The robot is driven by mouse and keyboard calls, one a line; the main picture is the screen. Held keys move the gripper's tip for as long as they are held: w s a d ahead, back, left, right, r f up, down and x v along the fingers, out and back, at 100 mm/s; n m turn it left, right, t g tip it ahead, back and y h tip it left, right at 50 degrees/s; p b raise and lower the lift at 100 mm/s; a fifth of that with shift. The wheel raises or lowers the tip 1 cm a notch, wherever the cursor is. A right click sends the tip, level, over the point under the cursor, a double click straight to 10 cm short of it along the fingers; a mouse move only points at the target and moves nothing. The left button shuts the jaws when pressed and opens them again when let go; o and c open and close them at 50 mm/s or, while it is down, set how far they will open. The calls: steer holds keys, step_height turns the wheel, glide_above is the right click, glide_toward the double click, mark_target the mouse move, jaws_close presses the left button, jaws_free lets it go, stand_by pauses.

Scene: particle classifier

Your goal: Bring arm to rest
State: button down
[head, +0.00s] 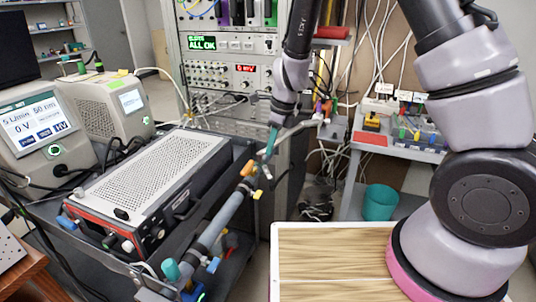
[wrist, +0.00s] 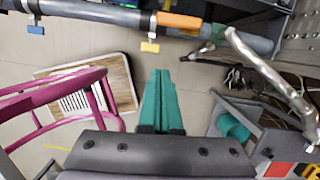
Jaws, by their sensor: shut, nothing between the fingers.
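My arm rises from my own base at the right of the head view and reaches forward and down over the middle. My gripper (head: 268,153) is at its end, with teal fingers pointing down close to the grey pipe (head: 222,218) with the orange fitting. I cannot tell whether they touch in the head view. In the wrist view my gripper (wrist: 160,73) has its two teal fingers side by side, shut and empty. There the pipe (wrist: 105,13) crosses the top, beyond the fingertips.
A perforated grey box (head: 155,178) sits on a dark cart at left, beside two instruments with screens (head: 45,125). An equipment rack (head: 228,75) stands behind my gripper. A shelf with small parts (head: 405,150) and a teal bin (head: 380,202) are at right.

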steer(key=shift+r, duration=0.1)
steer(key=s+d+r+n+t+y, duration=0.1)
steer(key=d+r+n, duration=0.35)
steer(key=r, duration=0.55)
steer(key=s+d+r+n+t+y, duration=0.1)
steer(key=d+r+n, duration=0.2)
steer(key=d+r, duration=0.5)
steer(key=s+d+r+n+t+h, duration=0.2)
steer(key=s+d+r+n+t, duration=0.2)
steer(key=s+d+r+n, duration=0.5)
steer(key=shift+s+d+r+h, duration=0.3)
steer(key=shift+s+d+r, duration=1.45)
steer(key=shift+s+r, duration=0.9)
steer(key=shift+w+r+n, duration=0.1)
steer(key=shift+n, duration=0.15)
